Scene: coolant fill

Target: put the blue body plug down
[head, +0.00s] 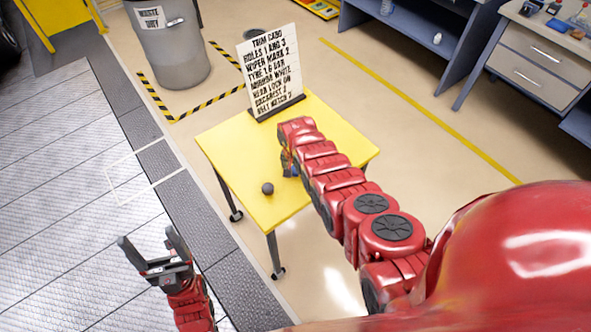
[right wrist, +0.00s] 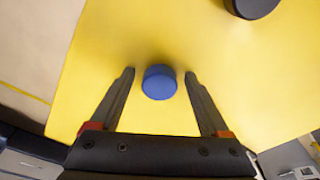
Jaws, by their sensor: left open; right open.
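The blue body plug (right wrist: 159,82) is a short round piece on the yellow table top (head: 230,145). In the right wrist view it lies between the fingertips of my right gripper (right wrist: 159,73), with a gap to each finger. That gripper is open over the table. In the head view the right arm mostly hides the gripper and the plug. My left gripper (head: 146,238) is open and empty, away from the table at the lower left.
A dark round piece (head: 267,188) sits near the table's front edge; a dark piece also shows in the right wrist view (right wrist: 252,5). A lettered sign (head: 270,72) stands at the table's back. A grey bin (head: 172,50) stands behind. The table's left part is clear.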

